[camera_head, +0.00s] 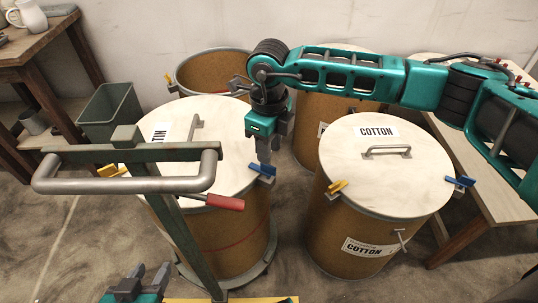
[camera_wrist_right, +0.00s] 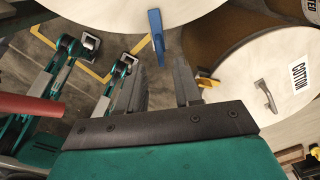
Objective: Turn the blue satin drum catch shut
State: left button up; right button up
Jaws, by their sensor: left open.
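My right gripper (camera_head: 265,155) points down over that rim. In the right wrist view, the blue catch (camera_wrist_right: 156,38) is a long lever crossing the lid's edge. There my right gripper's fingers (camera_wrist_right: 164,82) stand apart with a gap between them, and the lever's end lies just ahead of the gap. I cannot tell whether they touch. My left gripper (camera_head: 142,278) is open and empty at the bottom of the head view.
The cotton drum (camera_head: 350,215) stands close on the right, with a yellow catch (camera_head: 336,188) and another blue catch (camera_head: 460,181). A green trolley frame with a grey handle (camera_head: 125,185) and red lever (camera_head: 225,202) stands in front of the satin drum. A grey-green bin (camera_head: 110,108) is at left.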

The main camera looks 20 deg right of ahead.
notch_tip(320, 180, up, 8)
jog(key=p, duration=0.1)
jog(key=shift+f, duration=0.2)
dwell(0.3)
